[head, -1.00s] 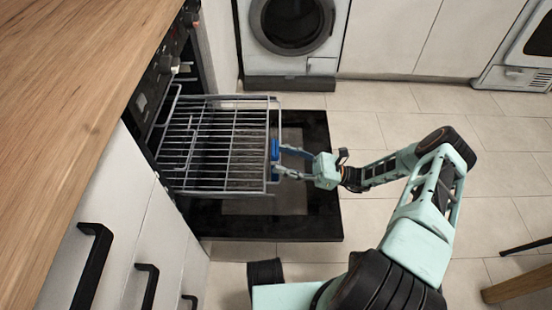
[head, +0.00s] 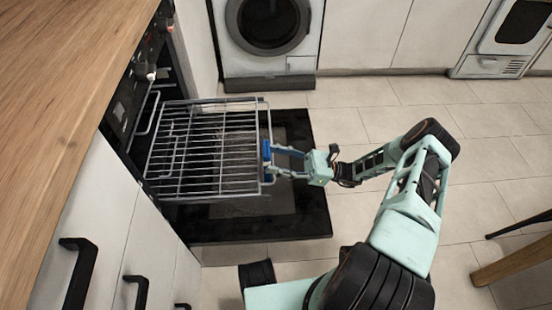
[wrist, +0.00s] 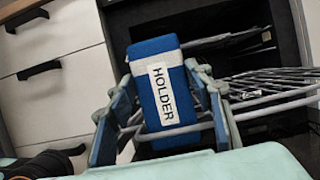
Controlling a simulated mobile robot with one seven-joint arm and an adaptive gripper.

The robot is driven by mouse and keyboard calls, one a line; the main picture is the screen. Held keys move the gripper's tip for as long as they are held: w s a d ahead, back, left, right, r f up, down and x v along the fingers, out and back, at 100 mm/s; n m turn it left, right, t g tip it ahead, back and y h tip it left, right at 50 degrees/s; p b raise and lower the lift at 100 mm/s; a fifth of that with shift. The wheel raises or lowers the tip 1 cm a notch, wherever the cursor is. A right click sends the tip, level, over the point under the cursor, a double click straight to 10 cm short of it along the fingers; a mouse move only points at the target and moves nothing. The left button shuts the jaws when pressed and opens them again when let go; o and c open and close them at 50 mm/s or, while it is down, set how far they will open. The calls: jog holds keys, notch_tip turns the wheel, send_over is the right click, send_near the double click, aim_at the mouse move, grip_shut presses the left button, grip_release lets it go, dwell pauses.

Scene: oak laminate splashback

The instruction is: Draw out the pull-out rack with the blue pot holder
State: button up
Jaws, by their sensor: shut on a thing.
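The pull-out rack (head: 215,152) is a grey wire oven rack, extending out of the oven over the lowered door. The blue pot holder (head: 266,151) is at the rack's front rail. In the wrist view the pot holder (wrist: 168,55) is a blue block with a white label reading "HOLDER", between my two fingers. My gripper (head: 270,160) is shut on it, and it also shows in the wrist view (wrist: 162,85). The rack's front rail (wrist: 190,126) passes by the pot holder. The rack's inner end is partly hidden at the oven opening.
The dark open oven door (head: 312,210) lies below the rack. A wooden worktop (head: 70,80) and white drawers with black handles (head: 80,270) are at the left. A washing machine (head: 270,65) stands at the back. Tiled floor (head: 400,110) is open at the right; a wooden leg (head: 510,258) stands there.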

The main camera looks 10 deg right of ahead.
jog(key=d+r+p, duration=0.1)
jog(key=d+r, duration=0.7)
jog(key=d, duration=0.2)
jog(key=shift+s, duration=0.4)
dwell(0.9)
dwell(0.5)
